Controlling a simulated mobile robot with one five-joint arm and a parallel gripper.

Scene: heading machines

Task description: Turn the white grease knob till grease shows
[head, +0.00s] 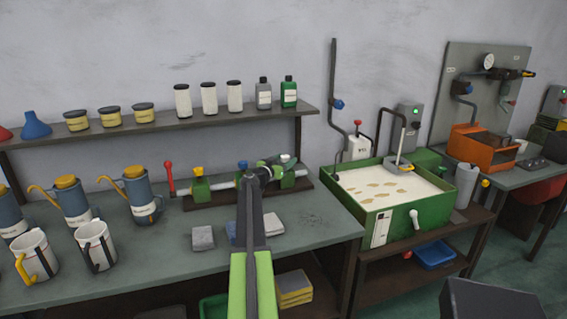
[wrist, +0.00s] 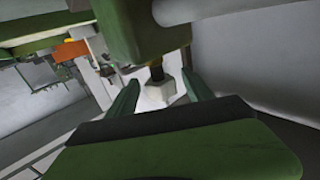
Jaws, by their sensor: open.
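The white grease knob (wrist: 158,92) is a faceted cap on a short brass stem. The stem joins a green block (wrist: 145,28). In the wrist view my gripper (wrist: 163,80) is open, with one green finger on each side of the knob; I cannot tell whether either finger touches it. In the head view the white knob (head: 284,158) tops the right-hand green block of a row on a dark base, and my gripper (head: 270,170) partly hides that block. No grease can be made out.
Blocks with a yellow knob (head: 198,171) and a blue knob (head: 242,164) stand left along the pipe, past them a red lever (head: 169,176). A shelf (head: 160,127) with jars runs above. Oil cans (head: 142,199) stand left; a green tank (head: 374,199) stands right.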

